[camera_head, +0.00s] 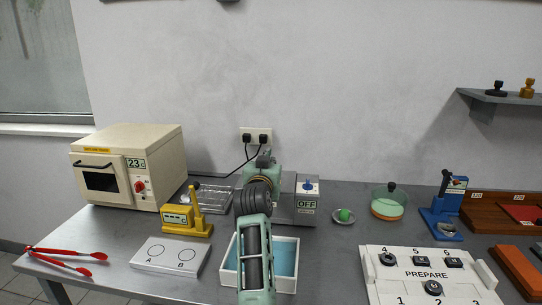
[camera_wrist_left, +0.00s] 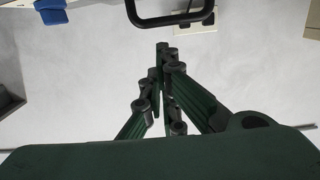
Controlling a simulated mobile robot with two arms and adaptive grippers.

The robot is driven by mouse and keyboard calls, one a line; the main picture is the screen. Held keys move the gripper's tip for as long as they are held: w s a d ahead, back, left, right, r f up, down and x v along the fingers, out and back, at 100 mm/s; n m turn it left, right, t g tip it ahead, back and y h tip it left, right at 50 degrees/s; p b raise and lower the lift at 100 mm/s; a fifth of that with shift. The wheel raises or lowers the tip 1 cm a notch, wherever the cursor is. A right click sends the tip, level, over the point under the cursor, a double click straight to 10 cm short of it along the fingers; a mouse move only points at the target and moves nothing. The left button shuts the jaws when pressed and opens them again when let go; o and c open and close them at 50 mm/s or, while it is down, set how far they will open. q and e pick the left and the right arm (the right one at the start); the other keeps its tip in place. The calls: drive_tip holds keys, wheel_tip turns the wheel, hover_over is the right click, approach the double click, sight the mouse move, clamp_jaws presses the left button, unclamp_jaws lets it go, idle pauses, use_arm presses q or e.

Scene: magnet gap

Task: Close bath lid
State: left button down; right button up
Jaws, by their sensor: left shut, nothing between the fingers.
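A grey unit with an "OFF" display (camera_head: 306,205) and a blue knob stands behind the middle of the table; it looks like the bath's control end. Most of the bath to its left is hidden behind my left arm. My left gripper (camera_head: 264,153) is shut and empty, raised above the bath area in front of the wall. The left wrist view shows its closed fingers (camera_wrist_left: 163,55) against the wall. A black loop-shaped handle (camera_wrist_left: 167,20), perhaps the lid's, lies just beyond the fingertips there, apart from them. The lid itself cannot be made out. My right gripper is not in view.
A white tray with a blue inside (camera_head: 228,280) lies in front.

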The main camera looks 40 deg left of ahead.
use_arm(q)
drive_tip(key=f, duration=0.1)
drive_tip(key=s+f+b, duration=0.1)
drive_tip(key=f, duration=0.1)
drive_tip(key=shift+s+d+f+t, duration=0.2)
drive_tip(key=shift+d+f+t, duration=0.05)
drive_tip(key=shift+d+t, duration=0.15)
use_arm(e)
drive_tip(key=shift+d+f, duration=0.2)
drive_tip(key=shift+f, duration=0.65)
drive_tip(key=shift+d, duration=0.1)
